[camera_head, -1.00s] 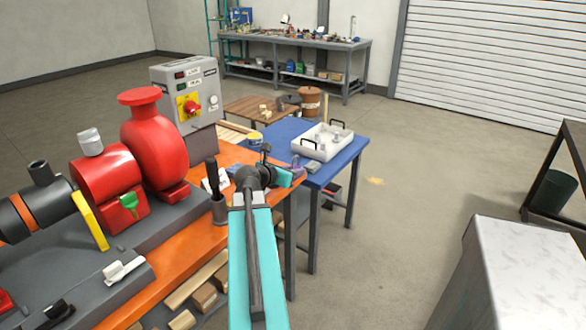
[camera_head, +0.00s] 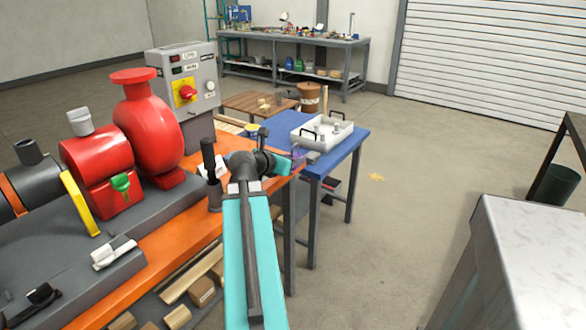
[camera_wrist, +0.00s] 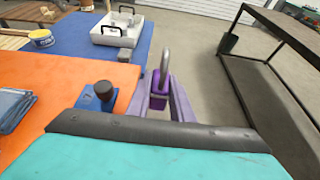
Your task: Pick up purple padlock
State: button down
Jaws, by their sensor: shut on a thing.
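The purple padlock (camera_wrist: 158,102) with its grey metal shackle shows in the wrist view, upright between the two pale purple fingers of my gripper (camera_wrist: 163,92). My gripper is shut on the padlock body, and the shackle rises above the fingers. In the head view my gripper (camera_head: 290,162) is at the right end of the orange bench (camera_head: 150,268), near the blue table. The padlock is too small and covered there to make out clearly.
A blue block with a dark knob (camera_wrist: 103,90) stands left of the padlock on the orange bench. The blue table (camera_head: 345,150) beyond holds a white tray (camera_head: 340,138) with dark handles. A red pump (camera_head: 150,130) and grey control box (camera_head: 185,75) stand left.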

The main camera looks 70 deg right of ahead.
jog(key=b, duration=0.6)
jog(key=shift+s+a+f, duration=0.15)
jog(key=shift+a, duration=0.15)
jog(key=a+b, duration=0.1)
jog(key=b, duration=0.4)
jog(key=shift+s+a+b, duration=0.1)
jog(key=shift+s+b, duration=0.1)
jog(key=shift+b, duration=0.2)
jog(key=shift+s+a+r+b, duration=0.1)
jog(key=shift+a+r+b, duration=0.2)
jog(key=shift+b, duration=0.85)
jog(key=shift+s+f, duration=0.1)
jog(key=shift+s, duration=0.05)
